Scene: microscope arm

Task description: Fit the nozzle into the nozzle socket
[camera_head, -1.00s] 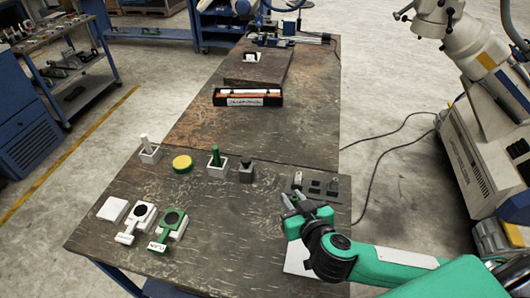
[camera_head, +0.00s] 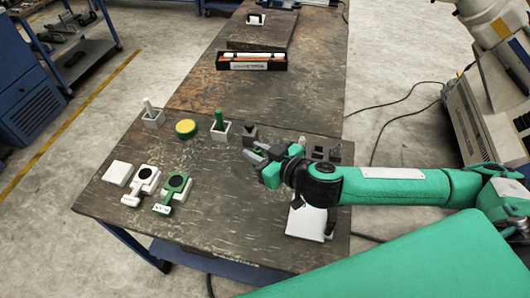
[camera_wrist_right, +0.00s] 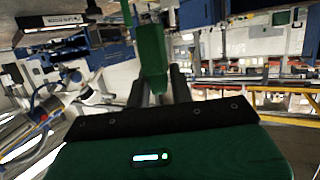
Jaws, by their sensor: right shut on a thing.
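My right gripper (camera_head: 257,157) is shut on a green part, which I take to be the nozzle. In the right wrist view this nozzle (camera_wrist_right: 151,55) stands out between the two dark fingers (camera_wrist_right: 160,86). In the head view it is too small to make out clearly. The gripper is over the table just in front of a small dark grey block (camera_head: 250,134), apart from it as far as I can tell. I cannot tell for sure which holder is the nozzle socket. My left gripper is not in view.
Green (camera_head: 173,191) and white (camera_head: 143,184) fixtures lie nearer. A dark slotted plate (camera_head: 318,153) lies right.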

